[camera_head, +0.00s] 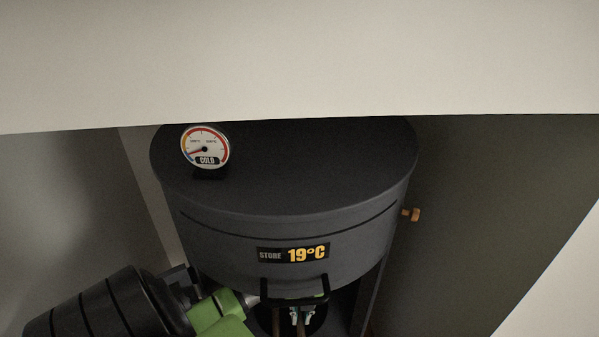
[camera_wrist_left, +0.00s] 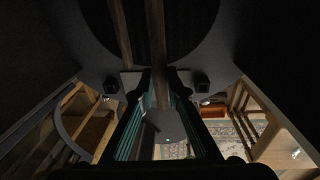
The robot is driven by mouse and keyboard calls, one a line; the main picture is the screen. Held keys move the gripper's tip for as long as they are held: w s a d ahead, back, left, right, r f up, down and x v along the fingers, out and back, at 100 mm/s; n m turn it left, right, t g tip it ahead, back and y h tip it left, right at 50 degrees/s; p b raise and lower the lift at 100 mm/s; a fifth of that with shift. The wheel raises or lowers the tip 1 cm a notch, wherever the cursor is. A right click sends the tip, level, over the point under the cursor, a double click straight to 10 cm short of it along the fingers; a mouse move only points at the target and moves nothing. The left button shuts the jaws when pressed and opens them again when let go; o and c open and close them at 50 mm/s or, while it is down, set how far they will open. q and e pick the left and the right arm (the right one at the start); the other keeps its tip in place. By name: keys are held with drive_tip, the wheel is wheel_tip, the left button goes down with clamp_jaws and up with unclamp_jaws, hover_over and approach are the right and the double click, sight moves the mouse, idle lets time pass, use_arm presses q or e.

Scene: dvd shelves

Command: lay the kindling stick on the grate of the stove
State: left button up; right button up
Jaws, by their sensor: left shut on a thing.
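The stove (camera_head: 285,235) is a dark round-topped body with a front opening low in the head view. My left gripper (camera_head: 302,316) reaches into that opening from the left, partly hidden by the black handle bar. In the left wrist view its long fingers (camera_wrist_left: 165,95) are shut on a brown kindling stick (camera_wrist_left: 157,40), which runs forward over a dark round area. A second stick (camera_wrist_left: 120,35) shows to its left, outside the fingers. The grate is too dark to make out, so I cannot tell whether the held stick touches it. My right gripper is not in view.
A dial reading COLD (camera_head: 205,148) stands on the stove top. A 19°C display (camera_head: 293,254) is above the black handle bar (camera_head: 295,282). A small orange knob (camera_head: 412,214) sticks out at the right. A pale surface crosses the top of the head view.

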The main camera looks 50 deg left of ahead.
sight(299, 314)
use_arm(q)
drive_tip(key=w+a, duration=0.2)
drive_tip(key=a, duration=0.1)
drive_tip(key=shift+w, duration=0.25)
wheel_tip(299, 314, down, 2)
drive_tip(key=shift+f, duration=0.25)
wheel_tip(299, 314, down, 4)
drive_tip(key=shift+r, duration=0.1)
drive_tip(key=shift+w+a+f, duration=0.1)
drive_tip(key=shift+a+f, duration=0.1)
drive_tip(key=shift+f, duration=0.15)
drive_tip(key=shift+f, duration=0.2)
drive_tip(key=o, duration=0.8)
drive_tip(key=shift+o, duration=0.2)
drive_tip(key=shift+r, duration=0.1)
